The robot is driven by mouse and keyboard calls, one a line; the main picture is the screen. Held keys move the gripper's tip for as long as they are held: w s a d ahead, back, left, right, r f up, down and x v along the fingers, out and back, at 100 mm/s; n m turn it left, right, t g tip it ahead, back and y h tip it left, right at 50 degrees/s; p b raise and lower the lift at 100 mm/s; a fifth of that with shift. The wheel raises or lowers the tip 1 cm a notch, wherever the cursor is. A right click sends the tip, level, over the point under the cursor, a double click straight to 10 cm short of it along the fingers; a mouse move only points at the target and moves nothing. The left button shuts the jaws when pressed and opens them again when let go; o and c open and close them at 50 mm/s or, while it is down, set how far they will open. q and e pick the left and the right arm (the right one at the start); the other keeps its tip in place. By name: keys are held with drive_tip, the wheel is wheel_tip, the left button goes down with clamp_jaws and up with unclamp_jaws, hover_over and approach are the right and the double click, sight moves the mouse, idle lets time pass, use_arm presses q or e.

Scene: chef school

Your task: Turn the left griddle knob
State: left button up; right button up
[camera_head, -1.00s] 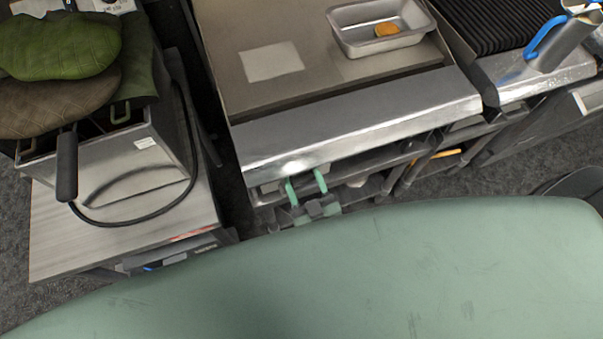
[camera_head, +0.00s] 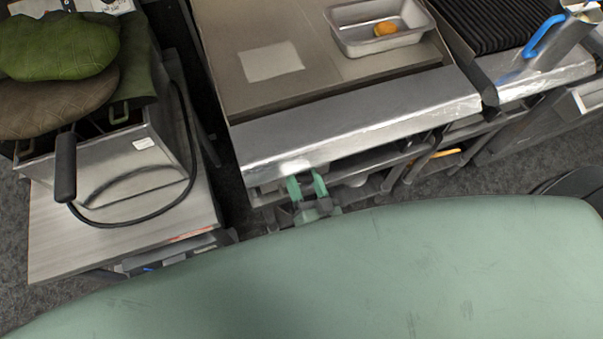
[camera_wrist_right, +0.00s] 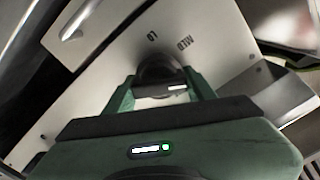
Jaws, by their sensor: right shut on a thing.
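The griddle (camera_head: 330,133) stands in the middle of the head view with a bright metal front edge. Its left knob is under that edge and cannot be made out in the head view. In the right wrist view the dark round knob (camera_wrist_right: 157,68) sits on a pale panel, with LO and MED marks above it. My right gripper (camera_head: 306,182) is at the left end of the griddle's front. In the right wrist view its green fingers (camera_wrist_right: 160,93) are shut on the knob, one on each side. My left gripper is not in view.
A metal pan (camera_head: 378,42) with an orange-brown piece of food and a pale sheet (camera_head: 271,61) lie on the griddle. A fryer with green and brown mitts (camera_head: 58,47) stands on the left. A ribbed grill (camera_head: 500,22) and a blue-handled metal container (camera_head: 560,42) are at right.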

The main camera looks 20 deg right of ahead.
drive_tip(key=m, duration=0.2)
drive_tip(key=m+b, duration=0.1)
drive_tip(key=m, duration=0.2)
drive_tip(key=shift+d+f+m, duration=0.1)
drive_tip(key=shift+f+m, duration=0.1)
drive_tip(key=shift+m, duration=0.1)
drive_tip(key=m+b, duration=0.2)
drive_tip(key=m, duration=0.4)
drive_tip(key=shift+m, duration=0.3)
drive_tip(key=o, duration=1.4)
drive_tip(key=shift+s, duration=0.15)
drive_tip(key=s+b, duration=0.1)
drive_tip(key=s, duration=0.6)
drive_tip(key=shift+s+d, duration=0.15)
drive_tip(key=shift+s, duration=0.15)
